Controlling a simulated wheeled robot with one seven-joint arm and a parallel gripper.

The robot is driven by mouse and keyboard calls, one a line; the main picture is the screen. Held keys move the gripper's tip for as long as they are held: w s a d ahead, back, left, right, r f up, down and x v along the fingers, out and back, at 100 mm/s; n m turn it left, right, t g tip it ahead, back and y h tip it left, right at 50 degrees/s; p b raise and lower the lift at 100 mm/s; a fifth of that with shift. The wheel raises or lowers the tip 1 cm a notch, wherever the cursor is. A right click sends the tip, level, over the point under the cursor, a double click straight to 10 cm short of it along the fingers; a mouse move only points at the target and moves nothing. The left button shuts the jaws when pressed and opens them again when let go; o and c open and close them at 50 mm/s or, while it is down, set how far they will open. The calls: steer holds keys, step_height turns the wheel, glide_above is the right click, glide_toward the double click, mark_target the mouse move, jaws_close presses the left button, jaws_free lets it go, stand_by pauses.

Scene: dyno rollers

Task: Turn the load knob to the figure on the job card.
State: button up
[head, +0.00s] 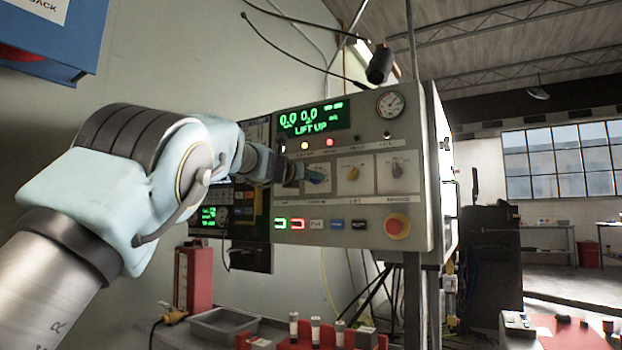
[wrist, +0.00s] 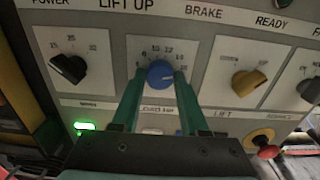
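The load knob (wrist: 160,75) is blue, with a numbered scale above it and a label that seems to read LOAD below, in the wrist view. My gripper (wrist: 161,80) has its two teal fingers on either side of the knob, seemingly touching both flanks. The knob's pointer mark is too small to read. The green display (head: 316,116) reads 0.0 0.0 and LIFT UP. I cannot make out a job card.
A black knob (wrist: 70,70) is left of the load knob; a yellow knob (wrist: 248,83) is right. A red emergency button (head: 397,226) sits lower right on the panel (head: 420,180). Lit buttons (head: 298,223) run below. Red-based bottles (head: 315,330) stand below the panel.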

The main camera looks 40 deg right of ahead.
steer(key=o, duration=0.4)
steer(key=b+v, duration=0.3)
steer(key=v, duration=0.7)
steer(key=shift+a+b, duration=0.35)
